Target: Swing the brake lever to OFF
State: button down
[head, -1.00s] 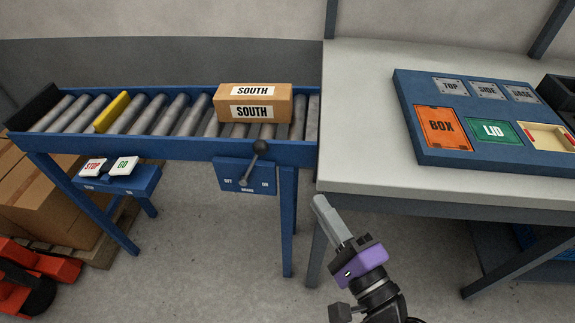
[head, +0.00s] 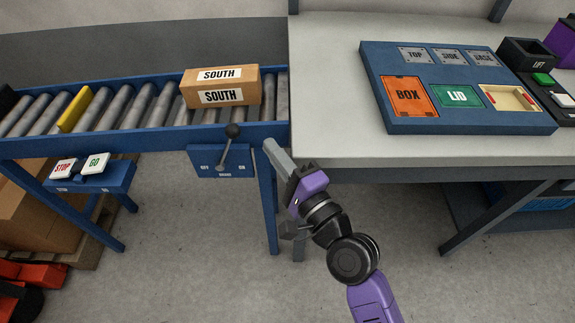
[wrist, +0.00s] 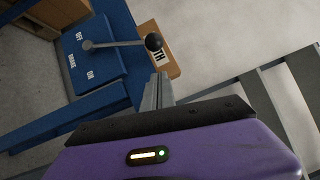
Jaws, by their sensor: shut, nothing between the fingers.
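The brake lever is a grey rod with a dark ball knob (head: 233,130), mounted on a blue brake plate (head: 207,158) on the front of the conveyor. Its knob points up and leans slightly right. The plate reads OFF on the left and ON on the right. In the wrist view the lever's knob (wrist: 154,41) is just beyond my fingertips (wrist: 158,82), and OFF, BRAKE and ON show on the plate (wrist: 101,63). My gripper (head: 271,147) is shut and empty, right of the lever, apart from it in the head view.
A carton marked SOUTH (head: 220,87) sits on the rollers, left of the worktable (head: 325,100). A yellow bar (head: 75,109) lies across the rollers. STOP and GO buttons (head: 80,166) stand at the left. A blue panel (head: 385,118) lies on the worktable. A conveyor leg (head: 267,205) stands below my fingertips.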

jog(key=shift+w+a+r+p, duration=0.15)
jog(key=shift+w+a+p, duration=0.15)
jog(key=shift+a, duration=0.4)
jog(key=shift+w+a+r+p, duration=0.1)
jog(key=shift+w+a+p, duration=0.15)
jog(key=shift+a, duration=0.5)
jog(key=shift+w+a+r+p, duration=0.15)
jog(key=shift+w+a+p, duration=0.15)
jog(key=shift+a, duration=0.4)
jog(key=shift+r, duration=0.1)
